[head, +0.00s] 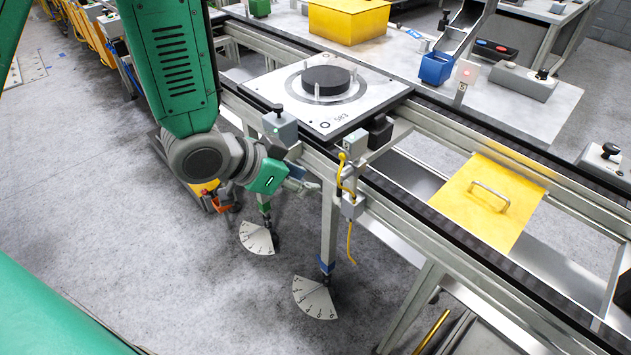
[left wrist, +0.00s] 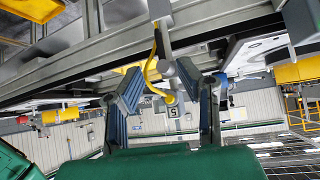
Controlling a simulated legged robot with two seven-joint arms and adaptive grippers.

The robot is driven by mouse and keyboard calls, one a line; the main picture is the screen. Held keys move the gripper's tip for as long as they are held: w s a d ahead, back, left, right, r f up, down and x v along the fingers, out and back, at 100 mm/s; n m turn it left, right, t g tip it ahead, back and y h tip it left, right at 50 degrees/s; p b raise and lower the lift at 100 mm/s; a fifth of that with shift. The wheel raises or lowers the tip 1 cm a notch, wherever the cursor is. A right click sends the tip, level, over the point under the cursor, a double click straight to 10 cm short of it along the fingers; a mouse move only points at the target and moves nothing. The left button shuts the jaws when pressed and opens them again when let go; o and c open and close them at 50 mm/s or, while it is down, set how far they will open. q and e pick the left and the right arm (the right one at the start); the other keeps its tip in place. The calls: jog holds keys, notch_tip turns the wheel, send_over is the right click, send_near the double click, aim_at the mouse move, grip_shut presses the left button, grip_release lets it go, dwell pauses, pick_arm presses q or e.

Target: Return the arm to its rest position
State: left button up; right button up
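My left arm (head: 170,60) comes down from the top left and hangs beside the conveyor. My left gripper (head: 300,183) is below the level of the pallet, close to the near side of the conveyor frame, and partly hidden by the wrist. In the left wrist view the gripper (left wrist: 163,85) has its two blue-grey fingers well apart, with nothing held between them. A yellow cable and frame parts show beyond the fingers. My right gripper is in neither view.
A pallet (head: 265,83) with a black disc (head: 326,79) sits on the conveyor rail (head: 455,120). A sensor box with a yellow cable (head: 350,240) is mounted just right of the gripper. A yellow cover plate (head: 470,220) lies further right. The floor (head: 90,190) at left is mostly clear.

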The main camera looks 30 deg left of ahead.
pick_arm(q)
jog(key=shift+r, duration=0.1)
dwell(0.3)
jog(key=s+a+f+n+g+y+b, duration=0.2)
jog(key=s+f+n+g+b, duration=0.1)
jog(key=s+f, duration=0.8)
jog(key=s+a+f+n+g+y+b, duration=0.2)
jog(key=s+f, duration=0.9)
jog(key=f, duration=0.7)
jog(key=shift+a+n+g+y+b, duration=0.4)
jog(key=shift+a+g+b, duration=0.25)
jog(key=shift+g, duration=0.55)
jog(key=shift+w, duration=0.1)
